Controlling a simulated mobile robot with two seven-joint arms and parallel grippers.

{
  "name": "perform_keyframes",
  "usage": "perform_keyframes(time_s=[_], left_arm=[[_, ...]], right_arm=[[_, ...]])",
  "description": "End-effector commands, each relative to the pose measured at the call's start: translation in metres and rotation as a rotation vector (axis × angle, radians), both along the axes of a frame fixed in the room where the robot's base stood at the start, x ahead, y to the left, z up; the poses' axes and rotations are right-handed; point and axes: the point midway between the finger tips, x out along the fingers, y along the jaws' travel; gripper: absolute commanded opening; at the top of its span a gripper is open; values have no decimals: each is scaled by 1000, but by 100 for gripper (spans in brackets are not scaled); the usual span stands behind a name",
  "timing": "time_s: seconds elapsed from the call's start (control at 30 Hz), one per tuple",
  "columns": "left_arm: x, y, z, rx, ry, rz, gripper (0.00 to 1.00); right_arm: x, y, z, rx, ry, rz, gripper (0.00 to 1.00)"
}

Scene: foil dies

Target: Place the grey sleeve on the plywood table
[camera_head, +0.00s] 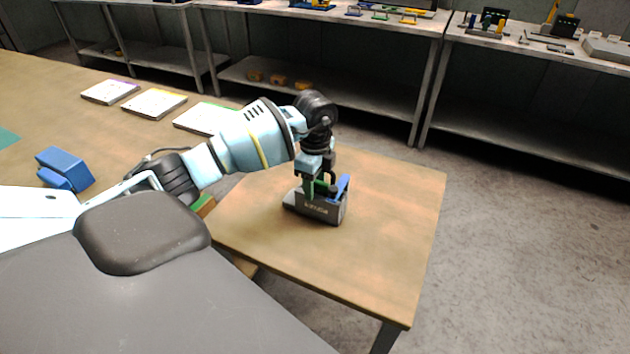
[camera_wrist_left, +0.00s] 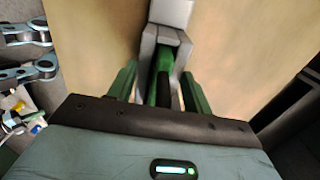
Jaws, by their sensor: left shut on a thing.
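The grey sleeve (camera_head: 320,208), with lettering on its side, is at the plywood table (camera_head: 395,215); I cannot tell whether it touches the top or is just above it. My left gripper (camera_head: 318,187) comes down on it from above and is shut on it. In the left wrist view the grey sleeve (camera_wrist_left: 148,48) shows between the green fingers, with a green and black part inside it. A blue part (camera_head: 343,187) stands at its right side in the head view. The gripper hides part of the sleeve. My right gripper is not in view.
A blue block (camera_head: 65,168) and several flat pale panels (camera_head: 154,103) lie on the wooden surface at left. Metal shelves (camera_head: 330,75) with small parts stand behind. The plywood table's right and front areas are clear; its right edge drops to concrete floor.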

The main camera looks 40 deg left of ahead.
Motion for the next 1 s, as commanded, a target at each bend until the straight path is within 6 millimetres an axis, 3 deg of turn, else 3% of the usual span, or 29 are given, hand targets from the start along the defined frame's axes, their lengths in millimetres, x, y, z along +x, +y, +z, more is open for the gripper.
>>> perform_keyframes(time_s=[0.27,0.3,0.43,0.77,1.0], left_arm=[[1,0,0,-2,-5,0,5],[0,0,-1,-1,-1,-1,56],[0,0,-1,-1,-1,-1,72],[1,0,2,-1,-2,-1,72],[1,0,34,0,-7,-2,72]], right_arm=[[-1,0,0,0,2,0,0],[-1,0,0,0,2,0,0],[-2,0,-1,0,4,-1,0],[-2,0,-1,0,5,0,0],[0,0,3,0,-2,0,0]])
